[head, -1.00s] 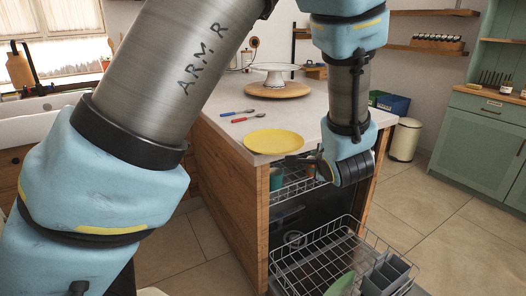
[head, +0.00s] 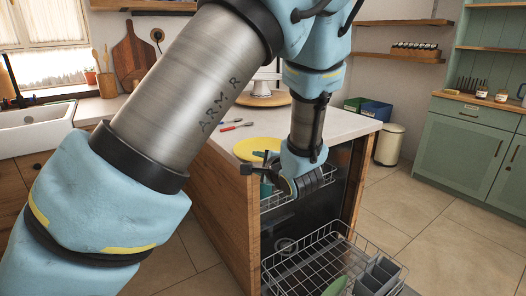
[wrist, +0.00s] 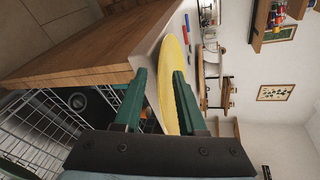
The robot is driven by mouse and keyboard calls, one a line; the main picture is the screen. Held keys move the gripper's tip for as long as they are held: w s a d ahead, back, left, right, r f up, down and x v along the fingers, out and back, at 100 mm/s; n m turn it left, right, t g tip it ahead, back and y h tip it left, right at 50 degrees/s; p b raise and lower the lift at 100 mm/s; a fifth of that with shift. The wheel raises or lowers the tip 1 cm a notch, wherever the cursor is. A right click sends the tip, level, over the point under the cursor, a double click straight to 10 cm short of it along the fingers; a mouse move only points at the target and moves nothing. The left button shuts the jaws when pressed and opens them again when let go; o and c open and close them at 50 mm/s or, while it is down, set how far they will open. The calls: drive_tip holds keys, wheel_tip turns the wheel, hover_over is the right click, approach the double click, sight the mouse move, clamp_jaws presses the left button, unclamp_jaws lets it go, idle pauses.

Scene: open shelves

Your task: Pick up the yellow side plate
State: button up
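The yellow side plate (head: 252,147) lies flat on the near end of the counter, partly hidden by my arm and gripper in the head view. My gripper (head: 262,165) is at the counter's near edge, right beside the plate. In the wrist view the open green fingers (wrist: 160,75) point at the plate (wrist: 172,62), with its near rim showing in the gap and partly behind the right finger. Nothing is held. I cannot tell whether a finger touches the plate.
The counter (head: 345,122) has an open dishwasher with wire racks (head: 318,262) below the gripper. Red and blue-handled cutlery (head: 236,126) lies beyond the plate. A cake stand on a wooden board (head: 264,98) stands farther back.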

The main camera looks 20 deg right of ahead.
drive_tip(key=shift+x, duration=1.15)
clamp_jaws()
idle(0.5)
